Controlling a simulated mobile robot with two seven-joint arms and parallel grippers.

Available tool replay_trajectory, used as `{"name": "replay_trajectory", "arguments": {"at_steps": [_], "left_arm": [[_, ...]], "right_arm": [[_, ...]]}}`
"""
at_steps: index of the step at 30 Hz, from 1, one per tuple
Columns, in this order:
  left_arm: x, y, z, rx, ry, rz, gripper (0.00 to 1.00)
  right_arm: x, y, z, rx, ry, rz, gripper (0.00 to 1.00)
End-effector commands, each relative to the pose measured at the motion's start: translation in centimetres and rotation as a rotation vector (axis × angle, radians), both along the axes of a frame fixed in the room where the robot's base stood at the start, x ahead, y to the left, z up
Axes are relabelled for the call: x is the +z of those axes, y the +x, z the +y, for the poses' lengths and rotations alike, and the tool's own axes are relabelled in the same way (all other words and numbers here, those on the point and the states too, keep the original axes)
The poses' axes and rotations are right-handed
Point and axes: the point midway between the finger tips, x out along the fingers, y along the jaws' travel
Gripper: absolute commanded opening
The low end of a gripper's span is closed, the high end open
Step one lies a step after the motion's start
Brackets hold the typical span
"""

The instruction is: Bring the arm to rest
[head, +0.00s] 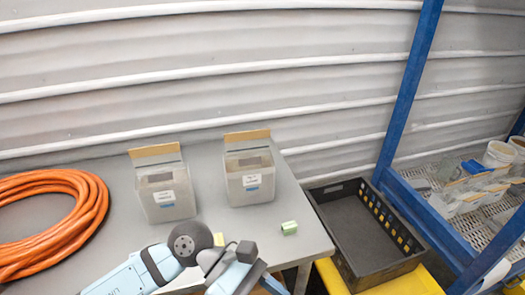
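My arm, with light blue and white links and a round dark grey joint (190,243), comes in at the bottom, left of centre, over the front of the grey table (110,175). A second gripper is not seen. No gripper touches the boxes on the table.
Two open grey boxes (165,200) (250,185) with raised tan flaps stand on the table. An orange hose coil (88,215) is left. A black crate (330,190) and blue rack (410,90) stand right.

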Motion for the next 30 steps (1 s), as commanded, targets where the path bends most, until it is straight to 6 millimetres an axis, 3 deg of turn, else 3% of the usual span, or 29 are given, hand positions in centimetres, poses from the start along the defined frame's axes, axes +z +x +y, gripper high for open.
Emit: {"name": "replay_trajectory", "arguments": {"at_steps": [2,4,6,9,11,14,18,19,21,24,27,30], "left_arm": [[2.8,-0.2,-1.3,0.142,-0.152,0.296,0.49],[4.9,0.9,-1.5,0.274,-0.281,0.583,0.49],[6.3,2.7,-0.9,0.399,-0.400,0.882,0.49],[6.3,6.0,1.4,0.568,-0.557,1.329,0.49],[5.1,7.9,3.5,0.662,-0.648,1.603,0.49],[1.0,10.0,7.6,0.801,-0.802,2.069,0.49],[-7.6,9.3,13.6,0.949,-1.029,2.705,0.49],[-9.5,8.6,14.7,-0.953,1.058,-2.769,0.49],[-13.2,6.5,16.7,-0.834,0.982,-2.547,0.49],[-17.3,3.4,18.8,-0.708,0.908,-2.299,0.49],[-19.8,0.9,19.9,-0.627,0.862,-2.137,0.49],[-21.0,-0.4,20.4,-0.587,0.839,-2.056,0.49]], "right_arm": [[1.1,-0.1,0.0,-0.001,0.000,0.000,0.43],[1.5,-0.3,0.0,-0.001,0.001,0.004,0.43],[2.0,-0.5,0.0,-0.001,0.000,0.007,0.43],[2.6,-0.5,0.0,-0.001,-0.001,0.010,0.43],[2.9,-0.6,0.0,-0.002,-0.002,0.011,0.43],[3.6,-0.6,0.0,-0.002,-0.002,0.014,0.43],[4.5,-0.6,-0.1,-0.003,-0.003,0.015,0.43],[4.7,-0.6,-0.1,-0.003,-0.003,0.015,0.43],[5.0,-0.6,-0.1,-0.003,-0.002,0.014,0.43],[5.4,-0.6,-0.1,-0.004,-0.003,0.013,0.43],[5.6,-0.6,-0.1,-0.005,-0.003,0.012,0.43],[5.7,-0.5,-0.1,-0.005,-0.003,0.011,0.43]]}}
